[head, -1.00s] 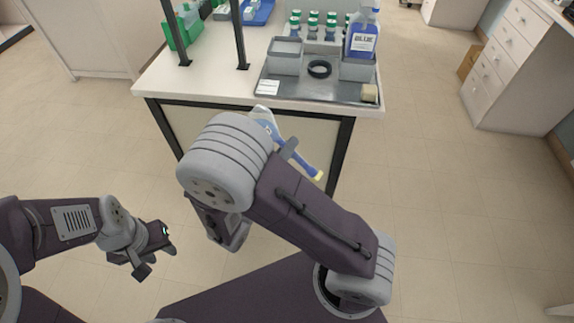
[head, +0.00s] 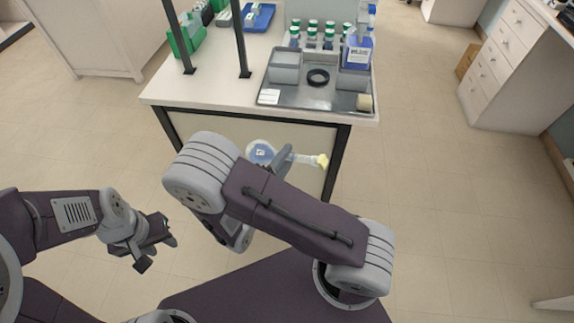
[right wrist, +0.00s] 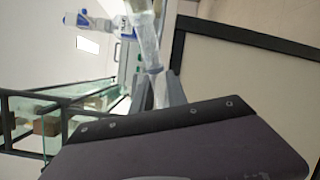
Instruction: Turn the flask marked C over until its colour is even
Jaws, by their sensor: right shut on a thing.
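The flask (head: 262,151) is clear, with blue liquid in its round body, a small label and a yellow stopper (head: 322,160). I cannot read the label. It lies nearly level in the air in front of the bench, body to the left and stopper to the right, slightly lower. My right gripper (head: 284,158) is shut on its neck, and my arm hides part of it. In the right wrist view the clear neck (right wrist: 149,52) runs up from between the fingers. My left gripper (head: 158,255) is open and empty at the lower left, well apart from the flask.
The bench (head: 210,95) stands just behind the flask. On it are a metal tray (head: 315,97) with grey bins and a black ring, several green-capped bottles (head: 313,36), a blue-labelled bottle (head: 359,50) and a green rack (head: 186,40).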

